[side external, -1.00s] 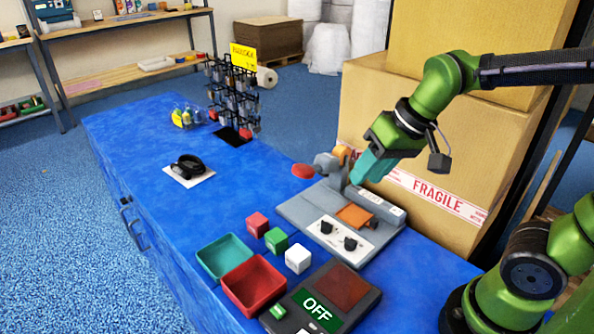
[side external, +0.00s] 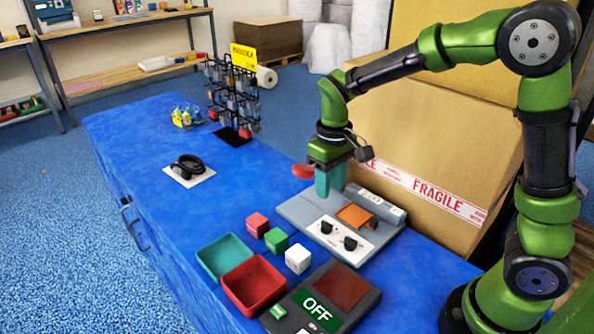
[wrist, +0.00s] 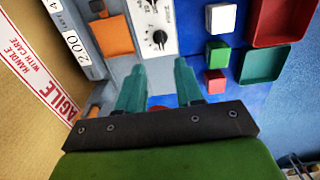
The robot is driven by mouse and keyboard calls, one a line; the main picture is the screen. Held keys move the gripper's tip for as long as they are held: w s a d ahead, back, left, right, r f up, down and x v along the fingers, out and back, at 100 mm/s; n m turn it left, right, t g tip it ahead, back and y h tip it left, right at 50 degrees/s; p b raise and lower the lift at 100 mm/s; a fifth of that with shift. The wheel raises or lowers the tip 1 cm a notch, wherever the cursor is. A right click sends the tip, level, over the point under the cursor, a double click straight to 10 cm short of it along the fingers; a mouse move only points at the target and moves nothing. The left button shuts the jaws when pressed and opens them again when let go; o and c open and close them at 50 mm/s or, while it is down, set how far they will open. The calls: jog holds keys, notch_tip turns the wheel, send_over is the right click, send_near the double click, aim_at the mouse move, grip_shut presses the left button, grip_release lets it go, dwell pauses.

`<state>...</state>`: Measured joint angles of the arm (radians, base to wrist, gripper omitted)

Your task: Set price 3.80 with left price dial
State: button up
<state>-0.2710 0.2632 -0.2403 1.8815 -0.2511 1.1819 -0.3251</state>
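The grey price machine (side external: 300,208) stands on the blue bench, with a white panel (side external: 328,240) carrying two black dials. The left dial (side external: 327,227) also shows in the wrist view (wrist: 159,38), ahead of my fingertips. The right dial (side external: 350,243) is nearer the front right. The display (wrist: 74,46) reads 2.00 in the wrist view. My gripper (side external: 330,192) points down above the machine's back left part, apart from the dials. In the wrist view its teal fingers (wrist: 159,72) are spread with nothing between the tips.
Red (side external: 257,224), green (side external: 276,240) and white (side external: 298,258) cubes stand left of the machine. Teal (side external: 225,258) and red (side external: 254,285) trays and an OFF-marked box (side external: 320,306) are in front. A large FRAGILE carton (side external: 425,150) stands close behind.

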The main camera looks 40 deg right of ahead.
aim_at(327, 222)
notch_tip(327, 222, down, 10)
jog(key=shift+f, duration=0.25)
grip_shut()
